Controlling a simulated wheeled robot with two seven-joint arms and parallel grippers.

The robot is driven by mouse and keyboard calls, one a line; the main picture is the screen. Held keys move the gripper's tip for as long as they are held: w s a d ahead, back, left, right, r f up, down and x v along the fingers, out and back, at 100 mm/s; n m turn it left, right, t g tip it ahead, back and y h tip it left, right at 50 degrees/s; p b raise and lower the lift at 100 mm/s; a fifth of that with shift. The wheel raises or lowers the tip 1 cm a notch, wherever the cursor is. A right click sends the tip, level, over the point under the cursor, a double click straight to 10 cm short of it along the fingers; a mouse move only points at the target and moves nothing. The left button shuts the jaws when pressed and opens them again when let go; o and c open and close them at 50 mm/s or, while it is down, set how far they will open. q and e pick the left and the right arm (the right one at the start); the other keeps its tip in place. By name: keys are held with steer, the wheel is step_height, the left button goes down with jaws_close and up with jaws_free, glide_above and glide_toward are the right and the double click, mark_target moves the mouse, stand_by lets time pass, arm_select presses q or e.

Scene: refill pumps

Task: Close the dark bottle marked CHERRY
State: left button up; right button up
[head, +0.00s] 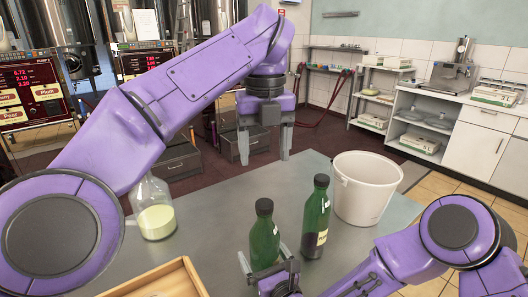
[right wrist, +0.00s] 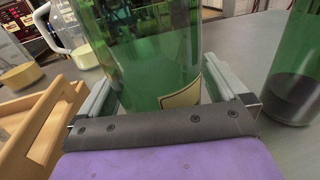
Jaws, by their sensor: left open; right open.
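Two green bottles with dark tops stand on the grey table in the head view. The nearer, left bottle (head: 265,238) fills the middle of the right wrist view (right wrist: 152,60); part of a cream label shows there. The other bottle (head: 315,222) stands right of it, with dark liquid and a cream label; it also shows in the right wrist view (right wrist: 296,70). I cannot read CHERRY on either. My right gripper (head: 266,256) is open, its fingers on either side of the nearer bottle. My left gripper (head: 265,158) is open and empty, fingers down, above and behind the bottles.
A white bucket (head: 366,190) stands behind and right of the bottles. A clear jug (head: 156,215) with pale yellow liquid stands at left. A wooden tray (head: 178,272) is at the near left edge. Pump panels (head: 36,92) stand beyond. The table's middle behind the bottles is clear.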

steer(key=b+v, duration=0.2)
steer(key=v, duration=0.7)
steer(key=shift+s+d+f+b, duration=0.1)
steer(key=shift+s+d+b, duration=0.1)
steer(key=shift+b, duration=0.2)
steer(key=shift+s, duration=0.25)
